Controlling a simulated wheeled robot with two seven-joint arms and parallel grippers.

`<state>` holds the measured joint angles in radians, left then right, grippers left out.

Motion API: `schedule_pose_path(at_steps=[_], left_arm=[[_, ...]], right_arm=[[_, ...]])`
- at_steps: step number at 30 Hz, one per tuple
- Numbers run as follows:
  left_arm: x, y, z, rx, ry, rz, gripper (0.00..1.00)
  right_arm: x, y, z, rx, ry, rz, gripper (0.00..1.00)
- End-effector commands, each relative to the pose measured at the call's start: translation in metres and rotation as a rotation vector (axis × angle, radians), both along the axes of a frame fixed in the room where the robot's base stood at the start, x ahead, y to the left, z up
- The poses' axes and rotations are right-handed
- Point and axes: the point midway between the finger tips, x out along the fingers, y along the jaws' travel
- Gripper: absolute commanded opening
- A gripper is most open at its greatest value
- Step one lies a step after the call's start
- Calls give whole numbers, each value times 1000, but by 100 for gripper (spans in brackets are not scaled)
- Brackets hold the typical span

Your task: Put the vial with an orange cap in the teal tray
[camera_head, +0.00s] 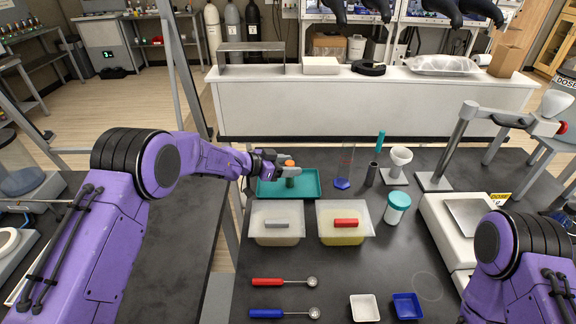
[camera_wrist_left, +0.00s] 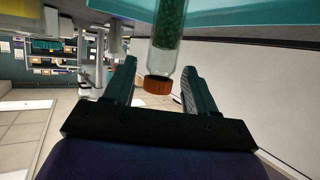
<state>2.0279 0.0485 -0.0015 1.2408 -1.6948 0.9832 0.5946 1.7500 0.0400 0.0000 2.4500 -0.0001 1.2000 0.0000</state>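The vial with an orange cap (camera_head: 290,163) is upright at the teal tray (camera_head: 312,190), with dark green contents. In the left wrist view, the vial (camera_wrist_left: 168,45) shows cap-down in the picture, between my left fingers. My left gripper (camera_head: 284,166) is at the cap's height over the tray. Its fingers (camera_wrist_left: 160,80) are spread on both sides of the vial, with a small gap visible on each side. The vial's base is hard to see, so I cannot tell for sure whether it touches the tray floor. My right gripper is outside the views.
A blue-based cylinder (camera_head: 342,183), a dark tube (camera_head: 371,174) and a white-bodied jar (camera_head: 396,208) are to the right. Spoons (camera_head: 283,282) and small dishes (camera_head: 365,308) lie nearer. A balance (camera_head: 468,218) stands at right.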

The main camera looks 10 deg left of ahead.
Motion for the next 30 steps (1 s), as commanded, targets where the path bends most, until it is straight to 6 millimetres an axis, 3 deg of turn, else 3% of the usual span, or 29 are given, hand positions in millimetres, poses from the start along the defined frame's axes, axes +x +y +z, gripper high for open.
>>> schedule_pose_path(at_steps=[7, 16, 21, 30], left_arm=[[-4, 7, 8, 0, -2, 3, 56], [-48, 62, 36, -1, -2, 4, 56], [-65, 81, 47, 0, 0, 1, 56], [-70, 87, 51, -1, 1, 0, 56]], right_arm=[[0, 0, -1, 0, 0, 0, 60], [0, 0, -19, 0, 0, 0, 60], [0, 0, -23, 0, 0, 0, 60], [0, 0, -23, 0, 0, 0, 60]])
